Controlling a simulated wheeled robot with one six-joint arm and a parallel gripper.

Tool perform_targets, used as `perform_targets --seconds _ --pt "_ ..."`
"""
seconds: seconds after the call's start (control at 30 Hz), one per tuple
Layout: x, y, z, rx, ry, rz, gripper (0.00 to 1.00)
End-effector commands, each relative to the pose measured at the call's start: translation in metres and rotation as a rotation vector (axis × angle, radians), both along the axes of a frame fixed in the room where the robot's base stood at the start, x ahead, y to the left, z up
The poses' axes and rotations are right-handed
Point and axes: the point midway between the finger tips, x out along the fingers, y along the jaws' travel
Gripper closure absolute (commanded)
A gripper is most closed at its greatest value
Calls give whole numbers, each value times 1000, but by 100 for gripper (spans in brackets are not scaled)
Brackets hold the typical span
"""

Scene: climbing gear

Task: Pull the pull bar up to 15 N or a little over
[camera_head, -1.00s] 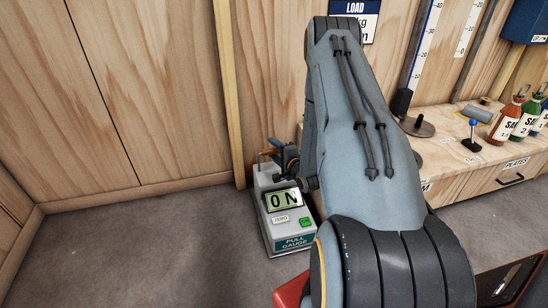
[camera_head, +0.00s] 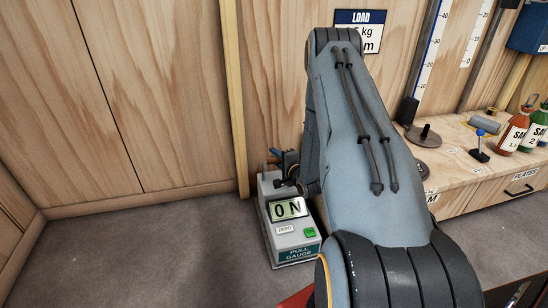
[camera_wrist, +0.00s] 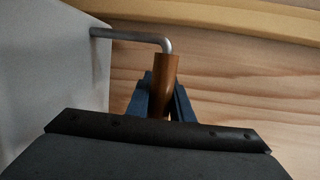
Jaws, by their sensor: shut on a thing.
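The pull gauge (camera_head: 291,244) is a grey box on the floor left of my arm. Its display (camera_head: 289,208) reads 0 N. In the wrist view, a grey metal rod (camera_wrist: 130,36) comes out of the gauge's side and bends down into the brown grip of the pull bar (camera_wrist: 164,75). My gripper (camera_wrist: 163,100) is shut on this grip, with one blue finger on each side.
A wooden bench with a PLATES drawer (camera_head: 520,190) stands at the right. It holds a grey disc weight (camera_head: 424,138), a blue-knobbed lever (camera_head: 480,140) and several bottles. Plywood walls (camera_head: 150,100) close off the back and left. The floor left of the gauge is clear.

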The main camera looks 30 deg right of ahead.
Motion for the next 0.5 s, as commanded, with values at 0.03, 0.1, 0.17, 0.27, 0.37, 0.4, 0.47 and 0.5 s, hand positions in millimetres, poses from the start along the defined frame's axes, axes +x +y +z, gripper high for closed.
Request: perform_targets --seconds 0.03,0.1,0.17,0.27,0.37,0.4,0.47,0.5 --pt "0 0 1 0 0 1 100" --pt "0 0 1 0 0 1 100" --pt "0 1 2 0 0 1 100" --pt "0 1 4 0 0 1 100" --pt "0 1 5 0 0 1 100" --pt "0 1 6 0 0 1 100" --pt "0 1 7 0 0 1 100" --pt "0 1 7 0 0 1 100"
